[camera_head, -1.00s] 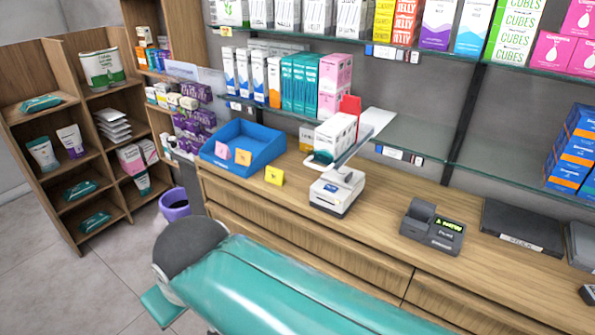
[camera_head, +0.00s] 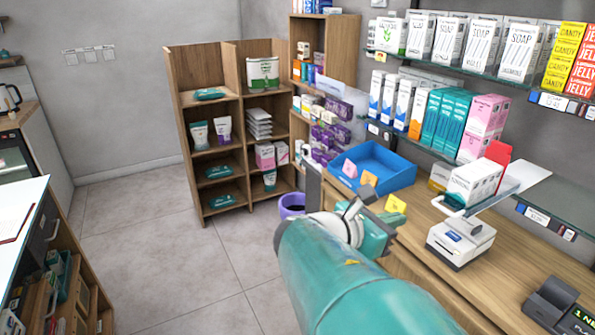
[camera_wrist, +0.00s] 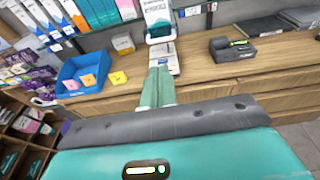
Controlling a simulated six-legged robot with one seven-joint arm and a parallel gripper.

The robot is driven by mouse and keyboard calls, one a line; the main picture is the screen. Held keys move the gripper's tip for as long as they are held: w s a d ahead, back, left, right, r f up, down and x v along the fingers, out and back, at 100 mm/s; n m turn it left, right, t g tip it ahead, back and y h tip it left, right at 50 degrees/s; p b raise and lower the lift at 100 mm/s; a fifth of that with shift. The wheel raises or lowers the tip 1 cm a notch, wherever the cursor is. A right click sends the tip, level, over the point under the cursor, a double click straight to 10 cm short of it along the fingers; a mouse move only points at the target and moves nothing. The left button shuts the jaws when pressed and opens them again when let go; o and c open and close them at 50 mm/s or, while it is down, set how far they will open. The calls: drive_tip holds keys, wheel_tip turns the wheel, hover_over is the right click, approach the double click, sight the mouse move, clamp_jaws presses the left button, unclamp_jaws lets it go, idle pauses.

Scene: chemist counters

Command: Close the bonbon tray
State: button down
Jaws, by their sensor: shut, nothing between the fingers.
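No tray with a readable bonbon label shows. The only clear open tray is a blue one (camera_head: 398,176) at the counter's left end, with pink and orange pieces at its front; it also shows at left in the wrist view (camera_wrist: 72,88). The counter front has wooden drawer fronts, seen in the wrist view (camera_wrist: 225,97). My gripper (camera_wrist: 158,72) is shut and empty, ahead of the counter front in that view. In the head view my gripper (camera_head: 378,236) is partly hidden by my arm, in front of and below the blue tray.
A white scale-like device (camera_head: 460,240) and a dark card terminal (camera_head: 556,303) stand on the wooden counter. A wooden shelf unit (camera_head: 186,75) and a purple bin (camera_head: 291,206) stand left of it. The tiled floor (camera_head: 140,230) at left is clear.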

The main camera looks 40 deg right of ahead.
sight(442, 208)
drive_tip(key=x, duration=1.3)
drive_tip(key=shift+d, duration=0.15)
drive_tip(key=r+x, duration=0.1)
drive_tip(key=x, duration=0.5)
drive_tip(key=r+x, duration=0.1)
drive_tip(key=x, duration=0.6)
drive_tip(key=r+x, duration=0.1)
drive_tip(key=x, duration=0.5)
drive_tip(key=shift+s+d+r, duration=0.3)
drive_tip(key=shift+d+r, duration=0.1)
drive_tip(key=shift+d, duration=0.1)
drive_tip(key=shift+s+d, duration=0.1)
drive_tip(key=shift+d, duration=0.5)
drive_tip(key=shift+s+r, duration=0.1)
drive_tip(key=shift+r, duration=0.1)
drive_tip(key=shift+d, duration=0.15)
